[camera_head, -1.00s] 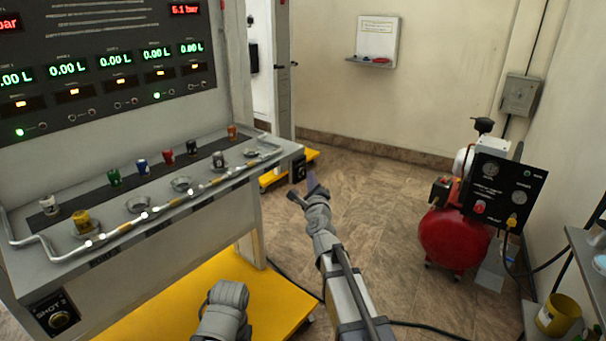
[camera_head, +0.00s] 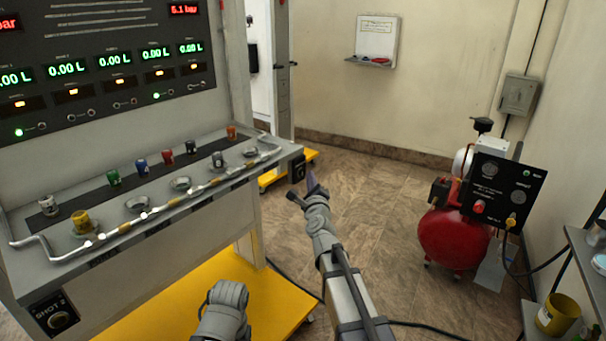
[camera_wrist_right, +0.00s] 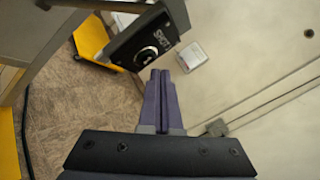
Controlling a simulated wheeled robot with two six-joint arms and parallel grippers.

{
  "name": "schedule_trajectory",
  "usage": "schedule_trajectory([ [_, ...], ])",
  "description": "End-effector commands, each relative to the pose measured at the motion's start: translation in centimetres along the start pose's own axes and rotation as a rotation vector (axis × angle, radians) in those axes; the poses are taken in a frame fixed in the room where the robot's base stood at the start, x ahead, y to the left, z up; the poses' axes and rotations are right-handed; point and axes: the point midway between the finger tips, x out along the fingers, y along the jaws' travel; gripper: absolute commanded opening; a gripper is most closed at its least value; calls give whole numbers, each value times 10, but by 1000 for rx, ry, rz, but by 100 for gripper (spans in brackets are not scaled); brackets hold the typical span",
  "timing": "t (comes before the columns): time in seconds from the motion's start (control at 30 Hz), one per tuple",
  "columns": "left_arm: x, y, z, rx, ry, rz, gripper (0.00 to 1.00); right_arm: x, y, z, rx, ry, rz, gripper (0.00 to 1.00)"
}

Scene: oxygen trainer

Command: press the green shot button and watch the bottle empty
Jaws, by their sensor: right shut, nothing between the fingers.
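A dark plate with a round shot button (camera_head: 298,172) is on the right end of the trainer's bench. In the right wrist view its button (camera_wrist_right: 149,53) shows a pale ring around a dark centre, and the lettering reads SHOT; I see no clear green on it. My right gripper (camera_head: 312,182) is shut and empty, its purple fingers just right of this plate. In the right wrist view, the fingertips (camera_wrist_right: 160,73) appear just below the plate; I cannot tell whether they touch. A second plate, SHOT 2 (camera_head: 56,315), is at the bench's lower left. No bottle is recognizable. My left gripper is out of view.
The trainer panel (camera_head: 110,60) shows 0.00 L readouts and 5.1 bar. Coloured knobs and a bent metal rail (camera_head: 170,205) line the bench above a yellow base (camera_head: 190,290). A red compressor (camera_head: 455,238) stands at right. The tiled floor between is mostly clear.

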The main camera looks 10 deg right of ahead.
Motion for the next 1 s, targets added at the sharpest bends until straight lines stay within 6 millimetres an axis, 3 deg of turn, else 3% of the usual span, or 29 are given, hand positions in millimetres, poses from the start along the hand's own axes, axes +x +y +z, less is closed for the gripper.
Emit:
schedule_trajectory([
  [1.0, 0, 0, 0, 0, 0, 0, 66, 6, 5, 5, -1, 0, 0, 0],
])
